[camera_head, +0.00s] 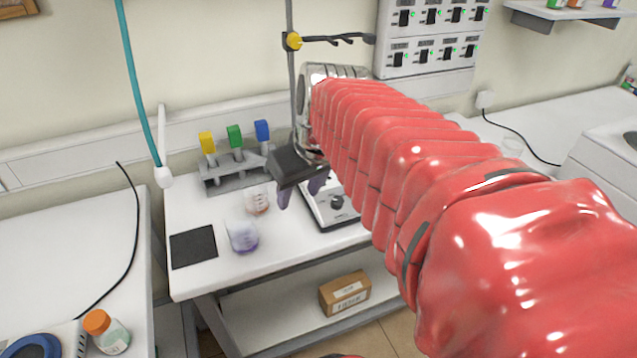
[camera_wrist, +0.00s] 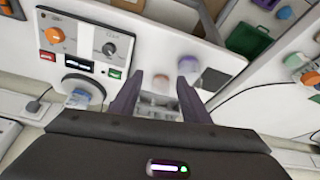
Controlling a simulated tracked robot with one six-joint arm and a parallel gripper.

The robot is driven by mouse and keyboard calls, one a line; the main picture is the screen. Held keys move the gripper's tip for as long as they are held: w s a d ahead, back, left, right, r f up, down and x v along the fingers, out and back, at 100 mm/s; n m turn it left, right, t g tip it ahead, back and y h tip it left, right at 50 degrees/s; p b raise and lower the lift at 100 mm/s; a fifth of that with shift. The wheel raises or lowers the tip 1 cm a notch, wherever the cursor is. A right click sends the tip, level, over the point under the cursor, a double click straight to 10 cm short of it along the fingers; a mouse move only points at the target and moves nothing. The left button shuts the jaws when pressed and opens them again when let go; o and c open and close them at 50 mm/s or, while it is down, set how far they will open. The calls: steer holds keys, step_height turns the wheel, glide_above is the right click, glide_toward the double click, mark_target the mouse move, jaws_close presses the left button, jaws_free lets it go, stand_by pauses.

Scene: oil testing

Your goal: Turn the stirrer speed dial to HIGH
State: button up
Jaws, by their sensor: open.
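The stirrer (camera_head: 325,212) is a pale box on the middle bench, partly hidden by my red arm. Its black speed dial (camera_head: 337,202) faces the front. The wrist view shows a panel with a black dial (camera_wrist: 108,48), an orange knob (camera_wrist: 54,35), a small dark display and red and green switches. The dial's setting is too small to read. My gripper (camera_head: 300,193) has its purple fingers spread, empty, just left of the stirrer and apart from the dial. In the wrist view, the open fingers (camera_wrist: 158,85) lie right of the dial.
Two beakers, one with purple liquid (camera_head: 242,236), stand left of the gripper. A black mat (camera_head: 193,247) and a grey rack (camera_head: 225,172) with coloured-top items are further left. A metal stand (camera_head: 291,80) rises behind. A cardboard box (camera_head: 345,293) sits on the lower shelf.

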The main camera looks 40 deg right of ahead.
mark_target(338, 200)
steer(key=s+d+m, duration=0.1)
steer(key=d, duration=1.2)
steer(key=shift+d+f, duration=0.2)
steer(key=shift+f, duration=0.1)
steer(key=x, duration=1.3)
steer(key=shift+s+f, duration=0.1)
steer(key=shift+f, duration=0.25)
steer(key=shift+d, duration=0.1)
steer(key=c, duration=1)
